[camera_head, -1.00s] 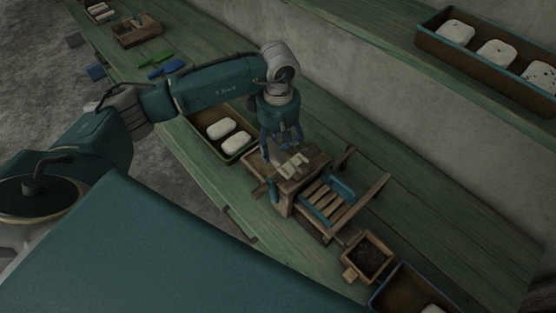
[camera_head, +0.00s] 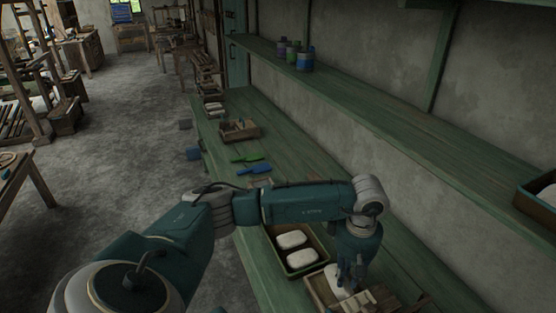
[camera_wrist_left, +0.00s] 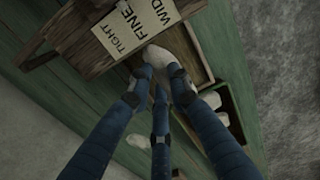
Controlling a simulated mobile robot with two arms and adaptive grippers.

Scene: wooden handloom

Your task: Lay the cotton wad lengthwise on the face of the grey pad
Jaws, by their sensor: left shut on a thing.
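My left gripper (camera_head: 350,274) points down at the lower right of the head view. It is shut on a white cotton wad (camera_head: 337,277), which also shows between the fingers in the left wrist view (camera_wrist_left: 156,56). The wad is over or at the edge of a wooden box (camera_head: 318,292); I cannot tell whether it touches. I cannot make out the grey pad in either view. My right gripper is not in view.
A tray (camera_head: 271,236) with white wads stands left of the gripper. A card printed TIGHT, FINE, WIDE (camera_wrist_left: 133,22) lies on the wood. A green tool (camera_head: 247,158) and a blue tool (camera_head: 255,169) lie farther along the green bench (camera_head: 290,165). A shelf (camera_head: 400,115) runs above.

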